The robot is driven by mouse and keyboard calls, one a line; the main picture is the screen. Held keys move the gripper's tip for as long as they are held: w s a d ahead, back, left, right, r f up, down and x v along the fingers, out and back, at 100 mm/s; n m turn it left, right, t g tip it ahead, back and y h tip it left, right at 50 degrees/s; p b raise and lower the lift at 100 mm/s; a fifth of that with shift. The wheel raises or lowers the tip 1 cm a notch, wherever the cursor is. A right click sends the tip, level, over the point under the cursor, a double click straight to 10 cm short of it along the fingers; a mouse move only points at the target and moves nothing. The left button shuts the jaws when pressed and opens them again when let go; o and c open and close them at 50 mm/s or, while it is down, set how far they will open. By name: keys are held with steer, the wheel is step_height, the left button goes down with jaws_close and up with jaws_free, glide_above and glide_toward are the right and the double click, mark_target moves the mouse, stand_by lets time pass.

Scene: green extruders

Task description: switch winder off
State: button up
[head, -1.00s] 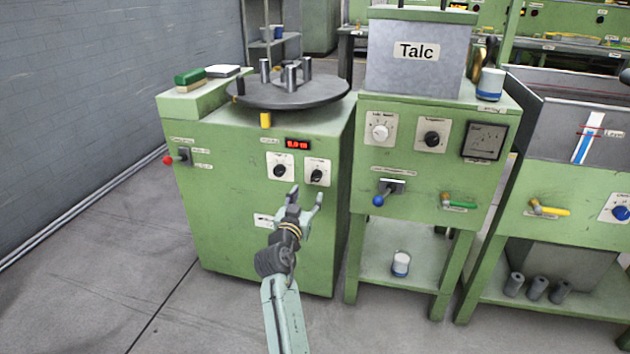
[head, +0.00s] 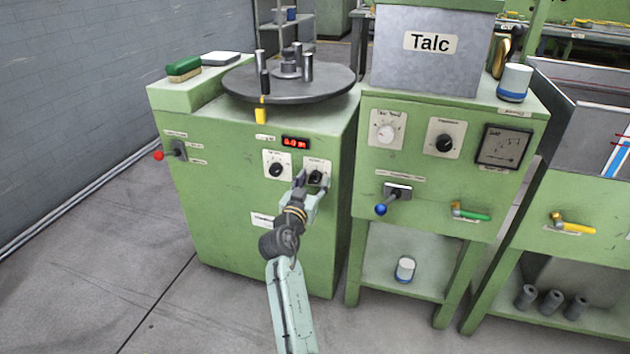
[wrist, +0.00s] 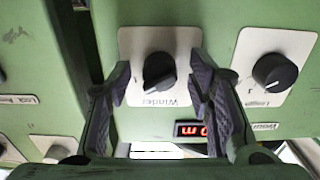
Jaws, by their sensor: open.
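The winder's black knob (head: 317,177) sits on a white plate labelled "Winder" on the front of the green cabinet (head: 225,190). In the wrist view, which shows the panel upside down, the knob (wrist: 158,71) lies between my two fingers. My gripper (head: 312,182) is open, with its fingertips on either side of the knob. I cannot tell whether they touch it. The red lit display (head: 295,142) is above the knobs; in the wrist view a finger partly covers it (wrist: 190,129).
A second black knob (head: 277,169) is close to the left on the same panel. A red-tipped lever (head: 172,153) is at the cabinet's left. The dark turntable (head: 288,84) overhangs the top. The talc machine's blue-tipped lever (head: 390,203) sticks out to the right.

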steer(key=shift+c, duration=0.4)
jaws_close()
steer(key=shift+n, duration=0.3)
steer(key=n+p, duration=0.2)
steer(key=n, duration=0.3)
steer(key=shift+r, duration=0.2)
steer(key=n+p, duration=0.2)
steer(key=n, duration=0.4)
steer(key=shift+p, duration=0.4)
steer(key=shift+n, duration=0.3)
steer(key=shift+o, duration=0.4)
jaws_free()
steer(key=shift+f, duration=0.15)
